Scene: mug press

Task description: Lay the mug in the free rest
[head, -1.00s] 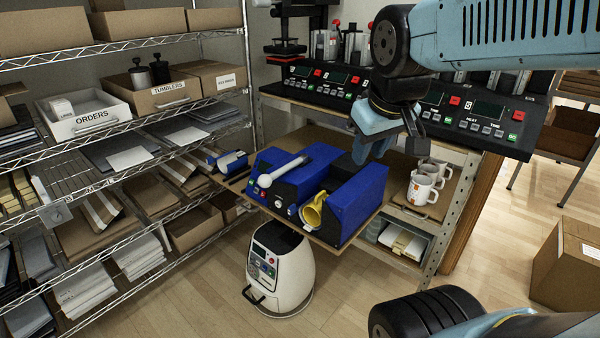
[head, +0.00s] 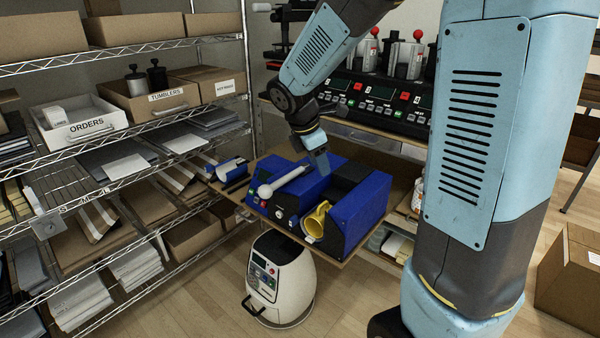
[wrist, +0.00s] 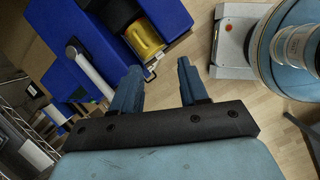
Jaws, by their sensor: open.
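A mug with a yellow inside and handle (head: 317,220) lies on its side in the front of the blue-and-black mug press (head: 362,215). The yellow part also shows in the wrist view (wrist: 145,40). My gripper (head: 318,162) is over the back of the press, behind the mug and right of the white ball-ended lever (head: 287,180). In the wrist view my gripper (wrist: 158,84) is open, with nothing between its fingers. White mugs (head: 418,193) at the right are mostly hidden behind my arm. I cannot make out a free rest clearly.
A small blue holder with a pale cylinder (head: 232,168) sits left of the press. Control panels (head: 380,97) stand on the shelf behind. A wire rack (head: 110,210) fills the left. A white machine (head: 279,278) stands on the floor below the press.

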